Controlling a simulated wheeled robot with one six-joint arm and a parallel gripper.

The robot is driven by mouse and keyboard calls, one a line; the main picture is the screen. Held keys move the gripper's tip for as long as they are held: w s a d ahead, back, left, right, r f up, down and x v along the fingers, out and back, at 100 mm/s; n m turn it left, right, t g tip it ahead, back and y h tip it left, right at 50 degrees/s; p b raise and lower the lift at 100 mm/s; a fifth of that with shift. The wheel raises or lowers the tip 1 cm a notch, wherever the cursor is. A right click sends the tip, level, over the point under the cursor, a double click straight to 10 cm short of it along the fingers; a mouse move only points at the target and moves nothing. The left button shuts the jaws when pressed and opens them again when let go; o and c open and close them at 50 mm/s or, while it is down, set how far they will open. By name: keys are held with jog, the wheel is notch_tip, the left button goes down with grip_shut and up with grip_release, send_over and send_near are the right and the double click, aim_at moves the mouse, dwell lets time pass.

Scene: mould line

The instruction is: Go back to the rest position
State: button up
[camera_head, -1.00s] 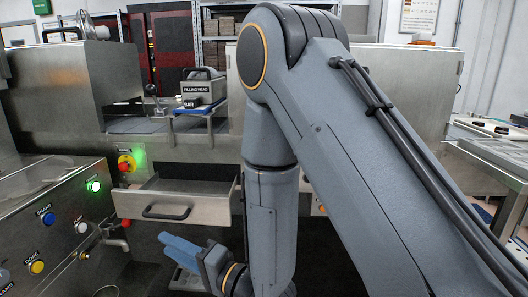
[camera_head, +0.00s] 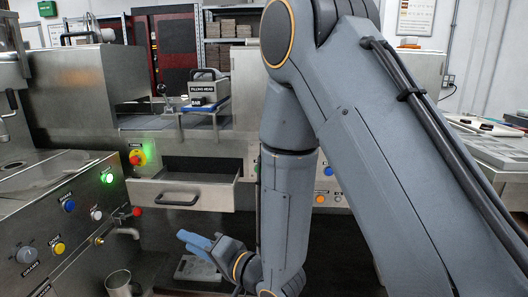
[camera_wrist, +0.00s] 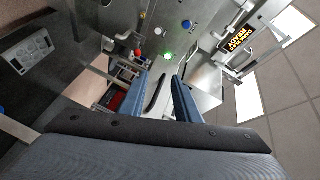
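My gripper (camera_head: 184,238) hangs low in the head view, in front of the machine and below a pulled-out metal drawer (camera_head: 213,196). Its two blue fingers also show in the wrist view (camera_wrist: 160,78), spread apart. A dark curved handle shows between them, beyond the fingers, and I see nothing gripped. My grey arm bends down from the top right and covers the middle of the head view.
A control panel (camera_head: 28,219) with coloured buttons stands at the left, with a small tap (camera_head: 125,232) and a metal cup (camera_head: 119,283). The filling head (camera_head: 208,88) sits on a shelf above the drawer. A grey slotted plate (camera_head: 198,270) lies below my gripper.

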jog(key=w+d+f+n+g+h+p, duration=0.15)
jog(key=d+h, duration=0.45)
jog(key=d, duration=0.6)
jog(key=w+d+f+h, duration=0.15)
jog(key=d+h, duration=0.35)
jog(key=d, duration=0.7)
jog(key=s+d+r+g+h, duration=0.1)
jog(key=s+d+g, duration=0.1)
jog(key=s+d, duration=0.2)
jog(key=s+d+r+n+g+h+p, duration=0.1)
jog(key=s+d+r+g, duration=0.1)
jog(key=s, duration=0.6)
jog(key=s+d+r+g+h, duration=0.1)
jog(key=s+d+r+g, duration=0.1)
jog(key=s+d, duration=0.4)
jog(key=shift+d+g+p, duration=0.4)
jog(key=shift+d+g, duration=0.1)
jog(key=shift+g, duration=0.35)
